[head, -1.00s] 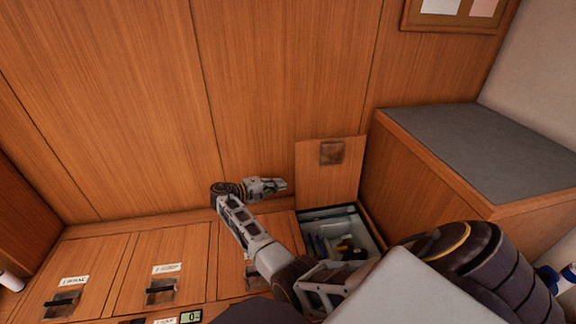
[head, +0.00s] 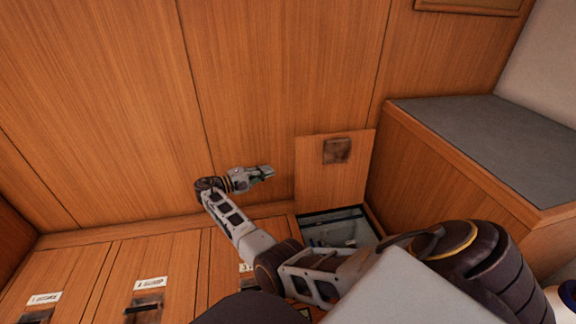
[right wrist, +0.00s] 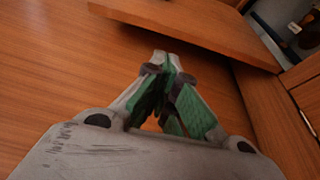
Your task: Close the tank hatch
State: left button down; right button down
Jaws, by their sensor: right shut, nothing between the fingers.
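The open hatch lid (head: 319,187) is a wooden panel with a dark metal latch plate (head: 337,151). It stands up at the back edge of its opening (head: 340,229), which holds small items partly hidden by my arm. My right gripper (head: 268,172) is left of the lid and apart from it, with its fingers shut and empty. In the right wrist view, its green-padded fingers (right wrist: 165,60) meet at the tips, and the lid (right wrist: 190,22) crosses the top of the picture. My left gripper is not in view.
Closed labelled hatches with dark latches (head: 143,307) lie in a row at the lower left. A wooden box with a grey top (head: 490,140) stands close to the right of the lid. The wood-panelled wall (head: 280,80) rises behind.

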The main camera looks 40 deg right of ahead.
jog(key=shift+d, duration=0.1)
